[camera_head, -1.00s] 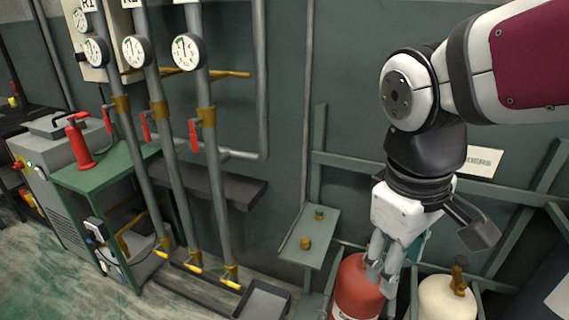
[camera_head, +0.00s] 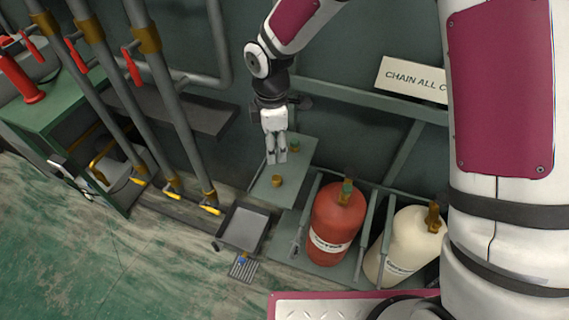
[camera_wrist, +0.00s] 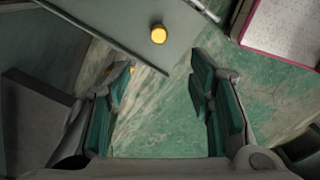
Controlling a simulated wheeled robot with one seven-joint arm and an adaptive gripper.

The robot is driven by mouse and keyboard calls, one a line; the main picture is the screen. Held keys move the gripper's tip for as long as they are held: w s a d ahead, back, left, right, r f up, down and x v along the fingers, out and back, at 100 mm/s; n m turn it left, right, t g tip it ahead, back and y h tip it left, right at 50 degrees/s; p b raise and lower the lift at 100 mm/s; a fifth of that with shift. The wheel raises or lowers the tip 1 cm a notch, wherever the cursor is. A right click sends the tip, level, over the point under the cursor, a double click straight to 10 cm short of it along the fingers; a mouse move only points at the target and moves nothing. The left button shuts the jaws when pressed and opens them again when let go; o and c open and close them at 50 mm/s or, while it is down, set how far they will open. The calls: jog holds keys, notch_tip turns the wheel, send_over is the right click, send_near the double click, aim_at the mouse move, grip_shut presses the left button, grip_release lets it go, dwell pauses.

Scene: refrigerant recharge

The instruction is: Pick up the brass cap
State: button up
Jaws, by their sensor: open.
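The brass cap (camera_head: 277,181) is a small gold-coloured cylinder standing on a green-grey shelf (camera_head: 268,196), near its front edge. In the wrist view the brass cap (camera_wrist: 158,34) shows as a yellow disc near the top, beyond the fingertips and roughly between them sideways. My gripper (camera_head: 277,157) points down over the shelf, a little behind the cap in the head view. It also shows in the wrist view (camera_wrist: 163,72) with its fingers apart and nothing between them. Its exact height above the shelf is hard to tell.
A small teal cap (camera_head: 295,146) stands farther back on the shelf, close to my gripper. A red cylinder (camera_head: 335,220) and a cream cylinder (camera_head: 403,245) stand at the right. Grey pipes (camera_head: 165,85) rise at the left. A dark tray (camera_head: 245,228) lies below.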

jog(key=b, duration=0.1)
send_over(277, 178)
jog(key=f, duration=0.9)
jog(key=shift+a, duration=0.25)
jog(key=shift+d+f+b, duration=0.15)
jog(key=shift+f+b, duration=0.25)
jog(key=shift+f, duration=0.9)
jog(key=shift+d+f+b, duration=0.1)
jog(key=shift+f+b, duration=0.25)
jog(key=shift+f, duration=0.95)
grip_shut()
